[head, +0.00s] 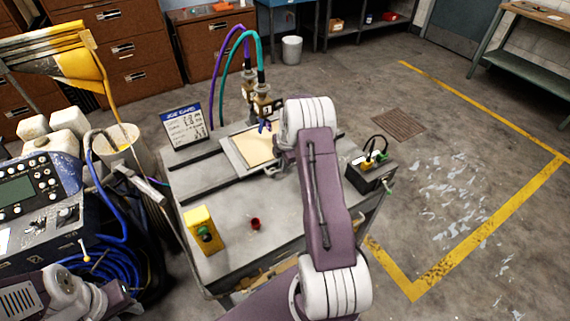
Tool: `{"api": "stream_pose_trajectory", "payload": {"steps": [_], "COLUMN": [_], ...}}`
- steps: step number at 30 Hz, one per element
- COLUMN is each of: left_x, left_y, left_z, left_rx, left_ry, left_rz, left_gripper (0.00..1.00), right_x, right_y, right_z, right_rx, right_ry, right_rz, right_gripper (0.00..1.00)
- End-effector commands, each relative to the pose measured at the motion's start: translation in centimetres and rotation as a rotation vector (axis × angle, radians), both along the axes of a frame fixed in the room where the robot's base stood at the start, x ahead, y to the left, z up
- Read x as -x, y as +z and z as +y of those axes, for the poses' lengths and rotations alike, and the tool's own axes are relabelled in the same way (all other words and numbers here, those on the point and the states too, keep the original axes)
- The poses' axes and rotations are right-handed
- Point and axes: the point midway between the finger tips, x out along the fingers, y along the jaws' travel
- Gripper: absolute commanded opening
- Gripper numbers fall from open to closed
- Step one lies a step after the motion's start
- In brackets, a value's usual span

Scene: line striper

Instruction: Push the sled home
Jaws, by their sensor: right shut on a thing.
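The sled (251,150) is a flat plate with a cream pad, lying on the rails of the grey cart top (235,245) under the striping heads (262,103). My right gripper (276,168) is at the sled's near right edge and shut on it; the exact grip is mostly hidden behind my right arm. Two heads with a purple and a teal hose stand at the sled's far edge. Part of my left arm shows at the bottom left, but its gripper is not in view.
A yellow box with a green button (204,230) and a small red cup (255,223) stand on the cart's near part. A written job card (185,124) stands at its back left. A black box with cables (371,170) sits at its right. A machine (35,200) stands left.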

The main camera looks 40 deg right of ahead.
Motion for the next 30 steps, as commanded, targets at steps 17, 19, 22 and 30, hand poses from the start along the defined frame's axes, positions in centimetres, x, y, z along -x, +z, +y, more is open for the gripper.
{"api": "stream_pose_trajectory", "payload": {"steps": [17, 19, 22, 30], "left_x": [0.0, 0.0, 0.0, 0.0], "left_y": [0.3, 0.4, 0.6, 0.8], "left_z": [0.0, 0.0, 0.0, 0.0], "left_rx": [0.0, 0.0, 0.0, 0.0], "left_ry": [0.0, 0.0, 0.0, 0.0], "left_rz": [0.0, 0.0, 0.0, 0.0], "left_gripper": [0.36, 0.36, 0.36, 0.36], "right_x": [-1.5, -1.7, -1.9, -2.3], "right_y": [0.1, 0.1, 0.1, 0.1], "right_z": [13.2, 14.8, 17.0, 20.8], "right_rx": [-0.002, -0.001, -0.001, 0.0], "right_ry": [0.006, 0.006, 0.005, 0.003], "right_rz": [0.001, 0.0, 0.0, 0.0], "right_gripper": [0.0, 0.0, 0.0, 0.0]}}
